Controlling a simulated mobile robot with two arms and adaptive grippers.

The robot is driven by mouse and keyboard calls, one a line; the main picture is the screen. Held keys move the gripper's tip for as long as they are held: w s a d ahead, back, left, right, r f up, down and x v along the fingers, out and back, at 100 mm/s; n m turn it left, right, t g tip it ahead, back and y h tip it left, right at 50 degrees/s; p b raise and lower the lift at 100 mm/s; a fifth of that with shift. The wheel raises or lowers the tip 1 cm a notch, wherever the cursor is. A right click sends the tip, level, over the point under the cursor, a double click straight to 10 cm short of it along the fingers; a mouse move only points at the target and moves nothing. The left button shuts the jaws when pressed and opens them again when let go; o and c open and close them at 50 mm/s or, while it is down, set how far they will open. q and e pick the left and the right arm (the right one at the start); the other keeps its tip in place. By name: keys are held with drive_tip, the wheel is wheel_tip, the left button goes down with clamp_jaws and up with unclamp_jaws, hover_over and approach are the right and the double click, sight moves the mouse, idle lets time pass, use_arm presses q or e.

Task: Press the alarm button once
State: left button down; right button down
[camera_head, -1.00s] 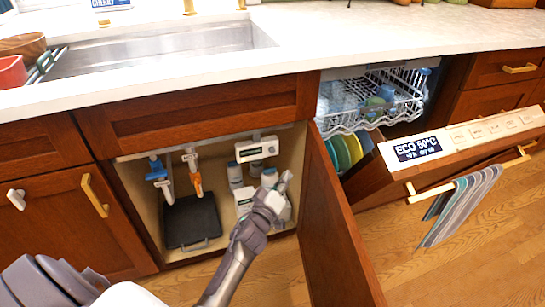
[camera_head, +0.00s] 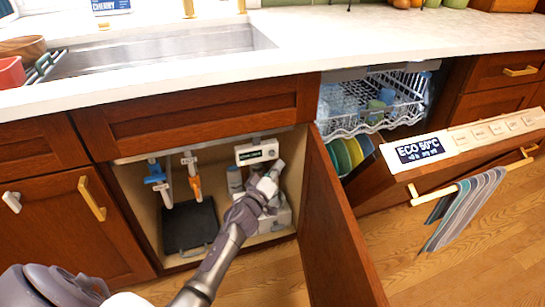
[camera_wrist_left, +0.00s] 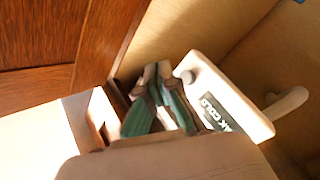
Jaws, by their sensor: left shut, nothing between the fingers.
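A white alarm unit (camera_head: 256,152) with a dark display hangs at the top of the open cabinet under the sink. In the left wrist view the unit (camera_wrist_left: 245,108) shows part of a text ending in "K COLD". A small round grey button (camera_wrist_left: 187,76) sits at its near corner. My left gripper (camera_head: 275,168) is inside the cabinet at the unit's lower right, shut and empty. In the wrist view its fingertips (camera_wrist_left: 157,72) are close beside the button; I cannot tell whether they touch it. My right gripper is not in view.
The open cabinet door (camera_head: 335,225) stands just right of my left arm. Valves with blue (camera_head: 155,172) and orange (camera_head: 195,185) handles, a dark tray (camera_head: 190,228) and white containers (camera_head: 283,217) fill the cabinet. The open dishwasher door (camera_head: 425,165) is further right.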

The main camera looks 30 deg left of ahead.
sight(272, 153)
use_arm(q)
drive_tip(key=shift+w+a, duration=0.7)
drive_tip(key=shift+a, duration=0.1)
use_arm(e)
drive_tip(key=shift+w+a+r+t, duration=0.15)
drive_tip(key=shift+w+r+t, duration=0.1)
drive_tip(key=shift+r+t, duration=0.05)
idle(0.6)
use_arm(q)
drive_tip(key=shift+w+a, duration=0.25)
drive_tip(key=shift+a, duration=0.05)
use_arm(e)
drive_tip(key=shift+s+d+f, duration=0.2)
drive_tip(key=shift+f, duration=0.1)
